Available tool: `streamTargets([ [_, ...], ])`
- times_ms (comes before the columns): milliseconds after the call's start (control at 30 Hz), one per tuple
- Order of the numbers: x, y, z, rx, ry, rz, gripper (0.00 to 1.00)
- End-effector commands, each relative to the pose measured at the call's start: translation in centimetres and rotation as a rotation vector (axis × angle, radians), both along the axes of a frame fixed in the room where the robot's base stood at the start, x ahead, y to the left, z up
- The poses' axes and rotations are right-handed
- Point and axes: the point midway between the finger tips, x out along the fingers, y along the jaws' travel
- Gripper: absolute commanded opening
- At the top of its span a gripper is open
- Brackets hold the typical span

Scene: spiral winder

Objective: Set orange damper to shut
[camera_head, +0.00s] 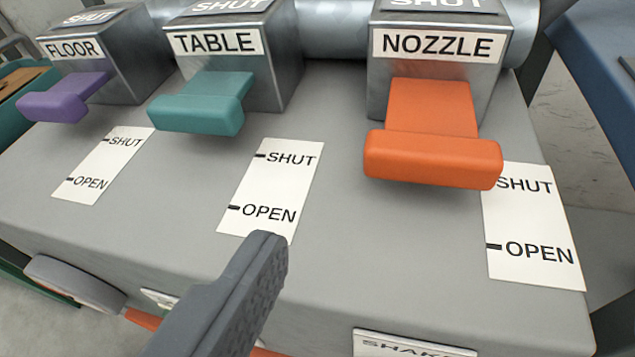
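The orange damper handle (432,158) comes out of the metal housing labelled NOZZLE at the upper right. Its front bar is level with the word SHUT on the white scale plate (533,228) beside it and covers that plate's SHUT tick. The OPEN mark lies clear, nearer to me. One dark grey finger of my gripper (265,255) shows at the lower middle, below and left of the orange handle and apart from it. Its textured face looks right. The other finger is not visible, so the opening cannot be judged. Nothing is seen held.
A teal handle (203,104) under TABLE and a purple handle (66,98) under FLOOR stand to the left, each with its own scale plate. The grey panel (360,255) is bare between my finger and the orange handle. A partly visible label (415,345) sits on the front edge.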

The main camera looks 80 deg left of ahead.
Motion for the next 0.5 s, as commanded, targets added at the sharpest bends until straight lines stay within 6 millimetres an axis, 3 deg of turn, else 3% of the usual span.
streamTargets([
  [500, 4.7, 6.8, -3.5, 0.001, -0.002, 0.005, 0.95],
])
